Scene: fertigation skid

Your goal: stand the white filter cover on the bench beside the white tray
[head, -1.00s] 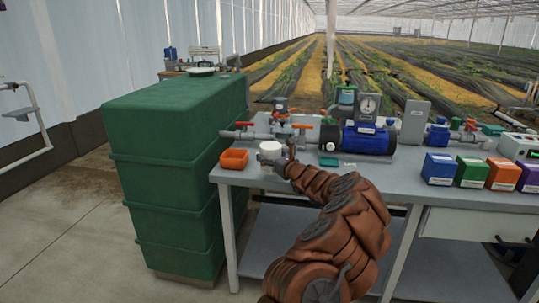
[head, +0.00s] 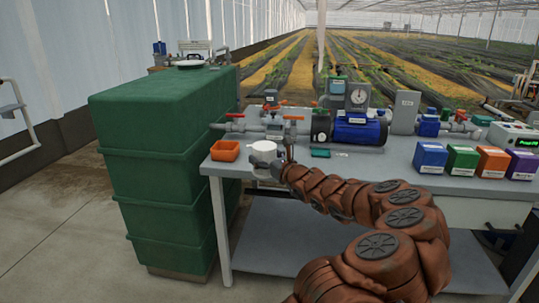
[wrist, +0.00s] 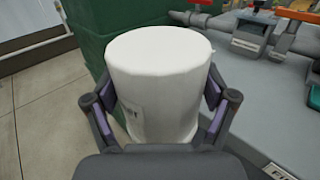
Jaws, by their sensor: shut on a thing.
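The white filter cover (head: 263,151) is a plain white cylinder, held at the front left end of the grey bench (head: 385,167). In the wrist view the cover (wrist: 158,85) stands roughly upright between the two fingers. My gripper (wrist: 160,97) is shut on its sides, one finger on each side. In the head view my gripper (head: 284,168) is at the right side of the cover, partly hidden by my arm. I cannot tell whether the cover is touching the bench. I cannot make out a white tray in either view.
An orange bin (head: 225,151) sits left of the cover, near a large green tank (head: 165,150). Pipes with red-handled valves and a blue pump (head: 358,130) stand behind. A small teal item (head: 320,153) lies to the right. Several coloured boxes (head: 430,157) stand farther right.

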